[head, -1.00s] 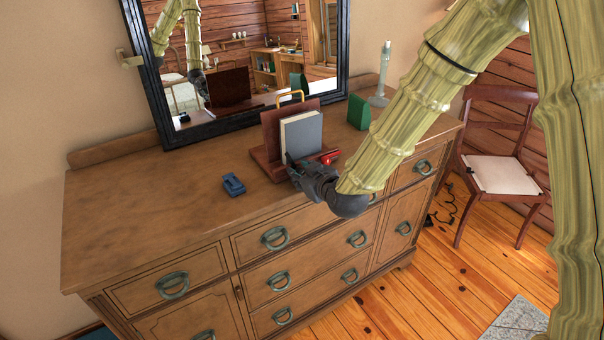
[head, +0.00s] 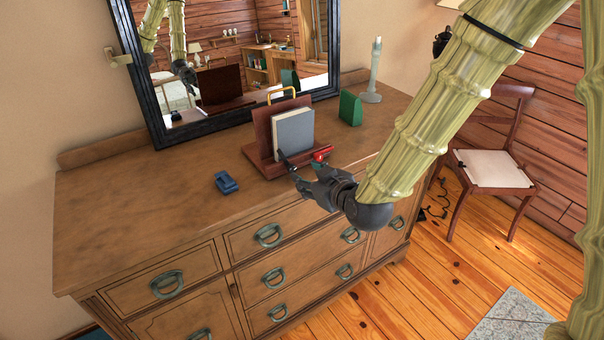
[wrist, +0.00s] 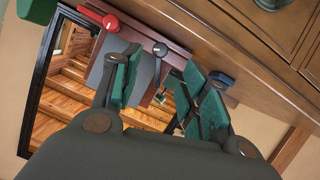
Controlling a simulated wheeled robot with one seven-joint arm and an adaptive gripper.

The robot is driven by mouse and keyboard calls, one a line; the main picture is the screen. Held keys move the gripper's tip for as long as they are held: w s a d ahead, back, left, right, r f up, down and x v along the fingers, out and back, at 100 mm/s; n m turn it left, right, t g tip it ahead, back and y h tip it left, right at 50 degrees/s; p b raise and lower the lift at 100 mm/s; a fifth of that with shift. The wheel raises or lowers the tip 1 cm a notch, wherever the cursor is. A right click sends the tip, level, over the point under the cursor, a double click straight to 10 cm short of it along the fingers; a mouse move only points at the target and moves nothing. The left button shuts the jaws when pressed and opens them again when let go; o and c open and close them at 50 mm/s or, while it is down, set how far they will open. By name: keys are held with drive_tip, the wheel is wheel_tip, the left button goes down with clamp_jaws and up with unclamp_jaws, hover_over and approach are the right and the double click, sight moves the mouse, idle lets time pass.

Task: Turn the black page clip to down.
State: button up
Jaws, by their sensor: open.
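A dark red-brown book stand (head: 262,130) on the dresser holds a grey book (head: 294,133). A red clip (head: 321,154) shows at its front right and in the wrist view (wrist: 110,22). In the wrist view a black clip with a pale round pivot (wrist: 160,49) lies against the grey book, close to my gripper's fingers. My gripper (head: 302,166) is in front of the stand's lower edge. In the wrist view its green-padded fingers (wrist: 160,92) are apart, with nothing held between them.
A blue object (head: 227,182) lies on the dresser left of the stand. A green block (head: 350,108) and a pale candlestick-like object (head: 373,75) stand to the right. A framed mirror (head: 158,100) stands behind. The dresser's left top (head: 130,205) is clear. A chair (head: 490,170) stands right.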

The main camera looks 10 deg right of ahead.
drive_tip(key=shift+v, duration=1.45)
drive_tip(key=shift+w+r, duration=0.15)
drive_tip(key=c, duration=0.6)
drive_tip(key=shift+w+r+m+y+p, duration=0.25)
drive_tip(key=shift+m+y+p, duration=0.05)
drive_tip(key=shift+m+p, duration=0.15)
clamp_jaws()
drive_tip(key=w+d+r+m+y+p, duration=0.2)
drive_tip(key=w+d+m+y+p, duration=0.3)
drive_tip(key=m, duration=0.6)
drive_tip(key=shift+w+d+r+p, duration=0.3)
drive_tip(key=shift+w+d+p, duration=0.35)
drive_tip(key=shift+p, duration=0.5)
